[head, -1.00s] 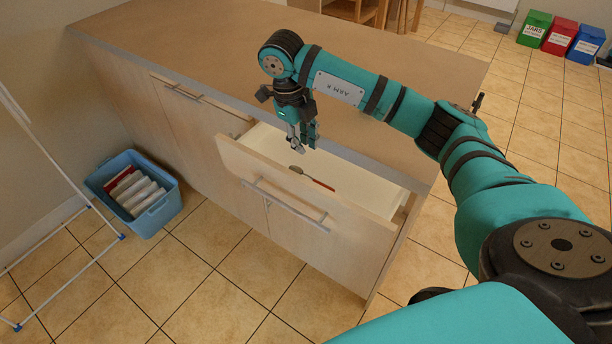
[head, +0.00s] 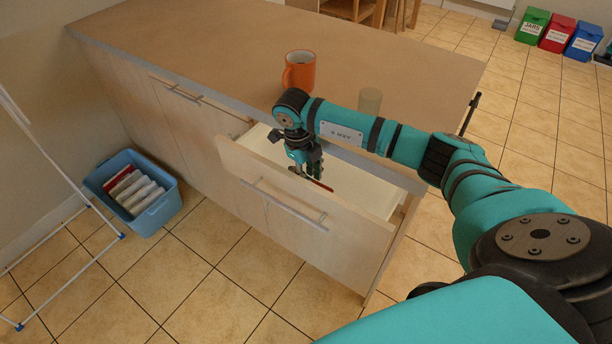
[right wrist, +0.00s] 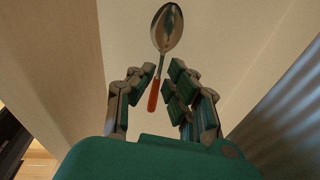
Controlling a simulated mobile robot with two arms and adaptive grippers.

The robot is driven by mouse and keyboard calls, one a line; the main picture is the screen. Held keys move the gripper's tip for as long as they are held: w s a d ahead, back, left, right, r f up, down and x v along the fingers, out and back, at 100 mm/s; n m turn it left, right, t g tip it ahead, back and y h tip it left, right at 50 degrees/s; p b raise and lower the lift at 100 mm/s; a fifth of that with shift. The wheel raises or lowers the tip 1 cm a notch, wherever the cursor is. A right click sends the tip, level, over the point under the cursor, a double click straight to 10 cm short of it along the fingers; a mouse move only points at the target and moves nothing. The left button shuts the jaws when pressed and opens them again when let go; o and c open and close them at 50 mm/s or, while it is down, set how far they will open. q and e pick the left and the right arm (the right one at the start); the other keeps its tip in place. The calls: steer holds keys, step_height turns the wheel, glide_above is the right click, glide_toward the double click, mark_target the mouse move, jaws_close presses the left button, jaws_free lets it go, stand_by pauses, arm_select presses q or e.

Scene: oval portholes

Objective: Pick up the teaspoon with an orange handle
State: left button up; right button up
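The teaspoon with the orange handle lies in the open drawer (head: 365,205). In the head view its orange handle (head: 320,186) shows just beyond my right gripper (head: 305,168), which hides most of the rest. In the right wrist view the shiny metal bowl (right wrist: 167,28) is at the top and the orange handle (right wrist: 154,95) points down between the fingers. My right gripper (right wrist: 157,76) is open, its fingers on either side of the spoon with gaps visible. It has reached down into the drawer. My left gripper is out of view.
An orange mug (head: 299,72) and a translucent cup (head: 369,101) stand on the counter (head: 200,45) behind my right arm. The drawer's front panel (head: 300,195) is close to the gripper. A blue crate (head: 150,215) stands on the floor at left.

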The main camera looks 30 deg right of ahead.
jaws_close()
steer(key=shift+r, duration=0.15)
step_height(320, 180, up, 16)
steer(key=r, duration=0.1)
steer(key=s+a+r+n+t+y+p, duration=0.1)
steer(key=s+a+n, duration=0.4)
steer(key=n, duration=1.1)
steer(key=s+a+r+n+y+p, duration=0.2)
steer(key=s+a+n, duration=0.4)
steer(key=n, duration=1.1)
steer(key=shift+a+t, duration=0.4)
steer(key=shift+a, duration=0.8)
steer(key=shift+w, duration=0.1)
